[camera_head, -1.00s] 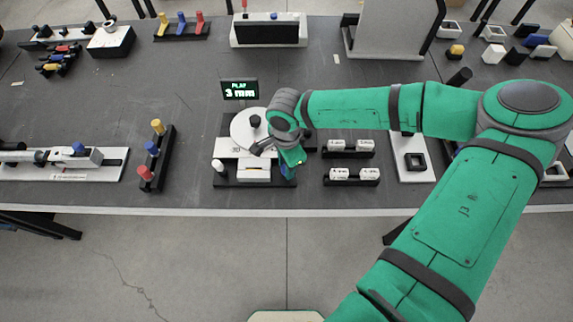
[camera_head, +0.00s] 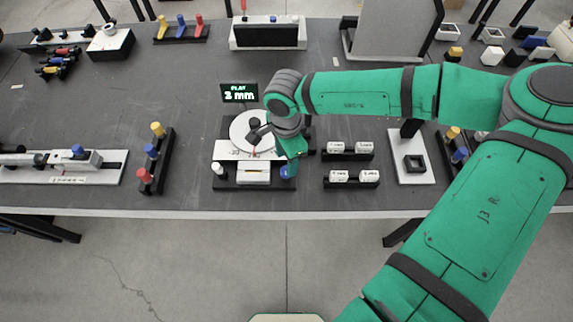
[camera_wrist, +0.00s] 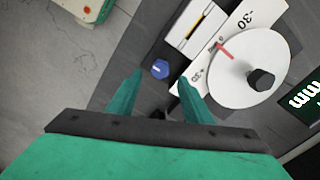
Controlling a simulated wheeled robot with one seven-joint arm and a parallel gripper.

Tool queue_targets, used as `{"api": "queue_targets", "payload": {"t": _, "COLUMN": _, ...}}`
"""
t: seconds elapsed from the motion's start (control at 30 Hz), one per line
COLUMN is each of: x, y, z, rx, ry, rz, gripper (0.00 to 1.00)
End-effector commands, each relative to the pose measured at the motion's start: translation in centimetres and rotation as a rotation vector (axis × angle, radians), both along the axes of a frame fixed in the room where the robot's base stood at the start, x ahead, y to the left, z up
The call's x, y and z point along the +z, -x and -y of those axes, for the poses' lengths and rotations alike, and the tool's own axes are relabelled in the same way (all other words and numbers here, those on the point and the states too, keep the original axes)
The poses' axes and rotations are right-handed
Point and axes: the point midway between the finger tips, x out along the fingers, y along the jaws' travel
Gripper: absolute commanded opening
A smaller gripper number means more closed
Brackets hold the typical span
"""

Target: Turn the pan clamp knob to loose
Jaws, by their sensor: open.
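The pan device has a white round disc (camera_head: 240,131) with a black knob (camera_wrist: 261,80) and a red pointer over an angle scale (camera_wrist: 208,62). A blue knob (camera_head: 285,172) stands at its front right corner, and a white knob (camera_head: 218,168) at its front left. Neither knob carries a readable name. My gripper (camera_head: 293,160) is over the device's right side, just behind the blue knob. In the wrist view my gripper (camera_wrist: 160,76) is open, and the blue knob (camera_wrist: 160,69) shows between the fingertips. I cannot tell whether they touch it.
Two racks of white blocks (camera_head: 351,176) stand close to the right. A rack with red, blue and yellow knobs (camera_head: 152,152) stands to the left. The table's front edge (camera_head: 240,213) is near.

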Motion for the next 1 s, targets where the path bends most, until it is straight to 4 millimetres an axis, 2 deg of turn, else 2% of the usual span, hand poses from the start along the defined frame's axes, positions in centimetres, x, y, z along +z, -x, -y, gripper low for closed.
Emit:
{"api": "queue_targets", "payload": {"t": 0.1, "x": 2.2, "y": -0.1, "z": 0.1, "rx": -0.001, "ry": 0.001, "rz": 0.003, "gripper": 0.46}}
{"api": "queue_targets", "payload": {"t": 0.33, "x": 4.7, "y": 0.0, "z": 0.1, "rx": -0.001, "ry": 0.002, "rz": 0.001, "gripper": 0.46}}
{"api": "queue_targets", "payload": {"t": 1.0, "x": 5.1, "y": 0.0, "z": -0.1, "rx": 0.0, "ry": -0.003, "rz": -0.001, "gripper": 0.46}}
